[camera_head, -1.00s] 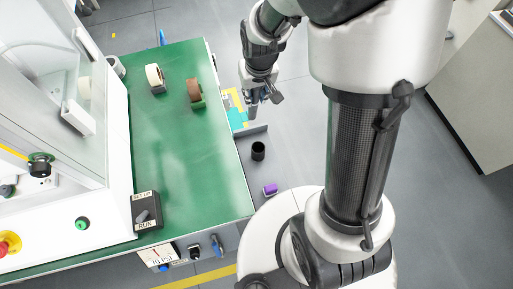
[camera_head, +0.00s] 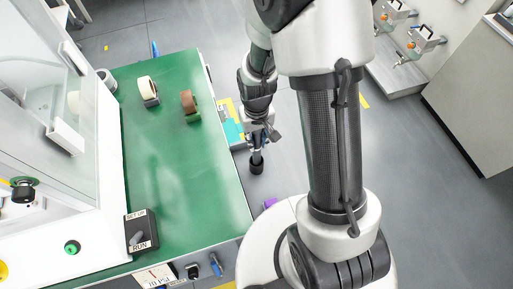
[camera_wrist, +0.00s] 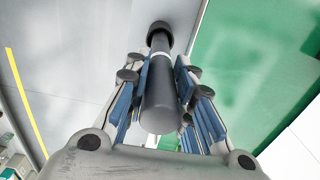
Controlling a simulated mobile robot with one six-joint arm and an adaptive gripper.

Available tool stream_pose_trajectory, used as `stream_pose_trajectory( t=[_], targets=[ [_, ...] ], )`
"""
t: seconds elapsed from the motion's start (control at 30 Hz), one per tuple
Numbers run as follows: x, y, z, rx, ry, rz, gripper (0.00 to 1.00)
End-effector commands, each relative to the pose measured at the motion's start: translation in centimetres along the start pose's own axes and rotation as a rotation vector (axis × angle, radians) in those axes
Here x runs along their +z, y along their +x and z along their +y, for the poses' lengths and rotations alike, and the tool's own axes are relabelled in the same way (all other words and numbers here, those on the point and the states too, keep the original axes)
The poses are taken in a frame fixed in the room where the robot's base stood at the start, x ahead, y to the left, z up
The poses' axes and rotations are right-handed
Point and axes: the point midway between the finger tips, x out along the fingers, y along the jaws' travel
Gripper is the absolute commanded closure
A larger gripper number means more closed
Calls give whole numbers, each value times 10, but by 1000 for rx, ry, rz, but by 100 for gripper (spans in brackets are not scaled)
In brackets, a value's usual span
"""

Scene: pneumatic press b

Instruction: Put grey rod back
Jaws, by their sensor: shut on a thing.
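The grey rod (camera_wrist: 160,100) is dark, with a light band near its far end. It lies lengthwise between the blue-padded fingers of my gripper (camera_wrist: 160,72) in the wrist view. My gripper is shut on it. The rod's far end meets a black round cup (camera_wrist: 160,32); I cannot tell whether it is inside the cup or just in front of it. In the head view my gripper (camera_head: 258,140) is directly above the black cup (camera_head: 256,168), beside the green table's right edge. The rod is mostly hidden by the gripper there.
A white machine (camera_head: 70,225) stands at left. A purple item (camera_head: 270,203) is near my base. Open floor (camera_head: 400,180) lies to the right.

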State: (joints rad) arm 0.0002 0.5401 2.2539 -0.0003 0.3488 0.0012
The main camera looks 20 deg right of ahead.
Motion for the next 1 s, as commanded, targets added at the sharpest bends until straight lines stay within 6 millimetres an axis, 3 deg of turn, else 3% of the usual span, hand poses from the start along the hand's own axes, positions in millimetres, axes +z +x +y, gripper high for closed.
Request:
stream_pose_trajectory(
  t=[0.17,0.4,0.63,0.67,0.93,1.0],
  targets=[
    [0,12,0,0,0,1,100],
    [0,47,0,0,0,0,100],
    [0,48,0,0,0,1,100],
    [0,48,0,0,0,1,76],
    [-1,48,0,0,0,2,57],
    [-1,48,0,0,0,2,57]
  ],
)
